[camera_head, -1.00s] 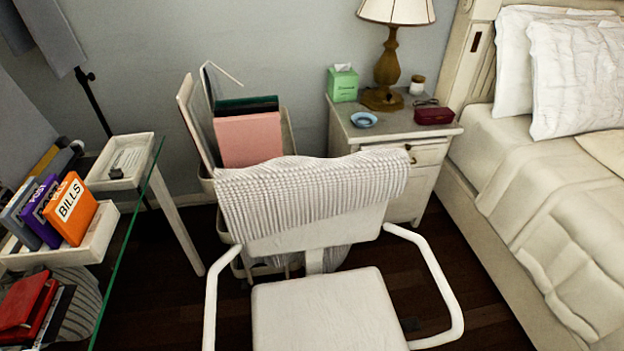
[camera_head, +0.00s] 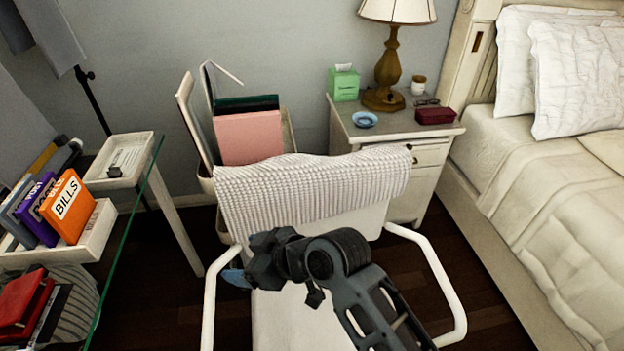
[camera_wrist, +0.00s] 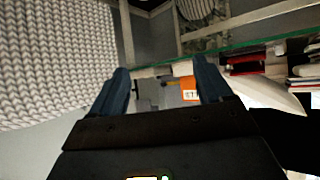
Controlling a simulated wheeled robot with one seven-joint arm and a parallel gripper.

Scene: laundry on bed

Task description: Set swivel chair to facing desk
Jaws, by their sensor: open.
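The white swivel chair (camera_head: 290,325) stands in the lower middle of the head view. Its backrest is at the far side, draped with a white knit throw (camera_head: 300,190), and its seat faces me, with the desk to its left. The glass-topped desk (camera_head: 125,240) runs along the left edge. My gripper (camera_head: 237,277) is above the left part of the seat, near the left armrest; my arm hides part of the seat. In the wrist view my gripper (camera_wrist: 163,75) has its fingers apart with nothing between them. The knit throw (camera_wrist: 55,60) fills the left there.
A file cart with a pink folder (camera_head: 248,138) stands behind the chair. A nightstand (camera_head: 420,185) with a lamp is behind right, and the bed (camera_head: 540,190) fills the right. Trays and an orange bills box (camera_head: 70,207) are on the desk. Dark floor shows between chair and bed.

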